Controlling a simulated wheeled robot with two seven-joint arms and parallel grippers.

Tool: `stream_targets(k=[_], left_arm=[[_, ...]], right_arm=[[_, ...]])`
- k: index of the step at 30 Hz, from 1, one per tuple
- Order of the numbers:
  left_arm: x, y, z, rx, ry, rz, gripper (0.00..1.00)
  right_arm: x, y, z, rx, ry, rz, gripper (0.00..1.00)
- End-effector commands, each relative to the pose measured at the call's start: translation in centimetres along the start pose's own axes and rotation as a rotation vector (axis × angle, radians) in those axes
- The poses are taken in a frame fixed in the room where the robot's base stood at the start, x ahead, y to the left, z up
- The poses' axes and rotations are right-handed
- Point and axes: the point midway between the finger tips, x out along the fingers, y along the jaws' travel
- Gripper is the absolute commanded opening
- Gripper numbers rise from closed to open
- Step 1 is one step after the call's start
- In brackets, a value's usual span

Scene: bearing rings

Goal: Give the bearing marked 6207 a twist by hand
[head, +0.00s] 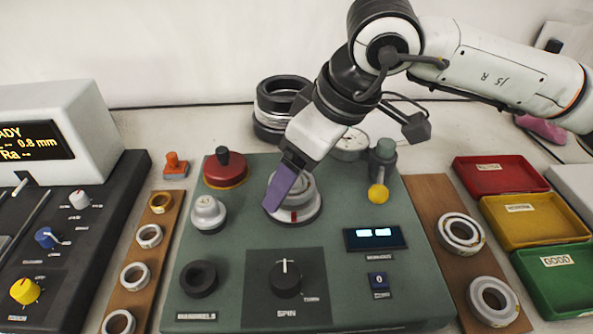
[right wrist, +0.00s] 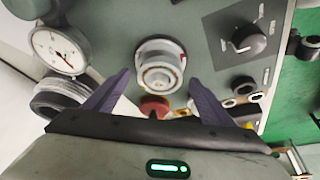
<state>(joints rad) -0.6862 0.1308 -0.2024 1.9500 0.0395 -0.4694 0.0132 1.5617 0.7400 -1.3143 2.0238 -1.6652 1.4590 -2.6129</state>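My right gripper (head: 281,190) reaches down from the upper right over a pale, stepped round seat (head: 305,210) with a red mark on the green tester panel. In the right wrist view the purple fingers (right wrist: 158,78) are spread wide, with nothing between them, and the concentric pale rings (right wrist: 160,65) of that seat show beyond the tips. I cannot tell whether a bearing sits on it. Two larger bearings lie on the right wooden board, an upper one (head: 460,233) and a lower one (head: 494,300). No 6207 mark is readable. My left gripper is out of view.
The panel bears a SPIN knob (head: 286,278), a display (head: 375,238), a red knob (head: 225,168) and a yellow-ended lever (head: 378,193). Several smaller rings lie on the left board (head: 130,270). Red, yellow and green (head: 555,278) trays stand right. A dial gauge (right wrist: 58,50) is nearby.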

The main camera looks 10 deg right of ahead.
Motion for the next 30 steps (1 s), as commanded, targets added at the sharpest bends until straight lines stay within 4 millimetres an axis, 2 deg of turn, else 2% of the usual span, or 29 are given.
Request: stream_targets(k=[6, 11, 21, 25, 30], left_arm=[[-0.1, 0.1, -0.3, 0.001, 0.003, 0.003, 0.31], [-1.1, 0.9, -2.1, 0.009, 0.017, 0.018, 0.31], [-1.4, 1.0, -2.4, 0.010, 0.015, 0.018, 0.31], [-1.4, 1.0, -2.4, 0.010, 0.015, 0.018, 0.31], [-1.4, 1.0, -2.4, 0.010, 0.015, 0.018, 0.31]], right_arm=[[0.0, 0.0, 0.0, 0.000, 0.000, 0.001, 0.77], [0.0, 0.0, 0.0, 0.000, 0.000, 0.001, 0.77], [-7.3, 0.0, -0.1, 0.000, 0.004, 0.002, 0.77], [-9.2, 0.0, -0.1, 0.000, 0.002, 0.001, 0.77], [-10.2, 0.0, 0.0, 0.000, 0.000, 0.000, 0.77]])
